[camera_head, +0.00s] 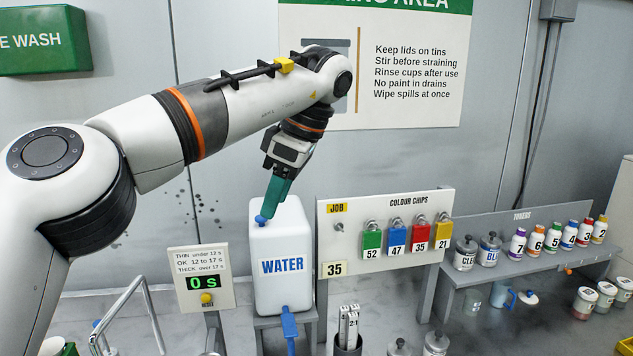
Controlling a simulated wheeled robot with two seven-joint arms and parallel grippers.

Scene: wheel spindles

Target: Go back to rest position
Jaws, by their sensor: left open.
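My left arm reaches in from the left and bends down over the white water jug (280,240). My left gripper (267,211) points down at the top of the jug, with its teal fingers just above or beside the small blue cap (261,220). The gripper is open; I cannot tell whether the fingers touch the cap. My right gripper is out of view.
A timer panel (184,265) reading 0 s stands left of the jug. A colour-chip board (436,207) stands right of it. Several toner bottles (553,239) line a shelf farther right. A metal rail (125,300) rises at the lower left.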

